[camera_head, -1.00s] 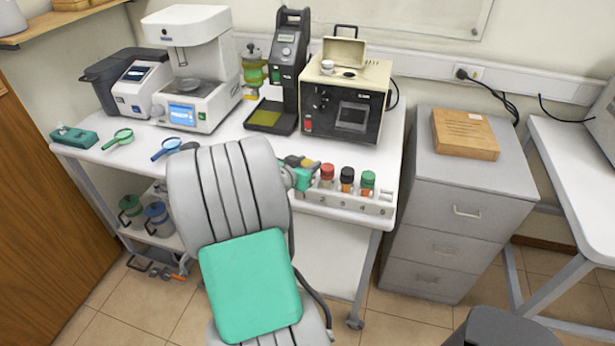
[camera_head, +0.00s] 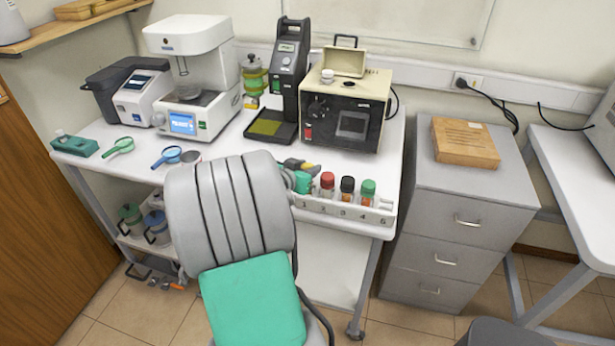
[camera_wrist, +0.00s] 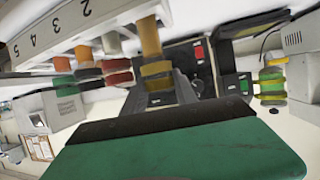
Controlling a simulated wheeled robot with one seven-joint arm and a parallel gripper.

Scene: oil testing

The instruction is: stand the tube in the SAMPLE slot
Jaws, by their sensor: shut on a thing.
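An amber tube with a yellow band (camera_wrist: 152,45) hangs in the upper middle of the wrist view, close to the numbered rack (camera_wrist: 70,30). My gripper (camera_head: 299,166) is shut on it; in the head view it is at the left end of the rack (camera_head: 345,207), partly behind my arm. The tube's tip and whether it is clear of the rack cannot be made out. A red-capped vial (camera_head: 327,183), a black-capped vial (camera_head: 347,187) and a green-capped vial (camera_head: 368,190) stand in the rack right of my gripper. I cannot read a SAMPLE label anywhere.
Behind the rack stand a cream and black instrument (camera_head: 345,112) and a dark upright tester (camera_head: 288,80). A white analyser (camera_head: 190,75) stands to the left. Two magnifiers lie at the left front. The bench between the rack and the instruments is mostly clear.

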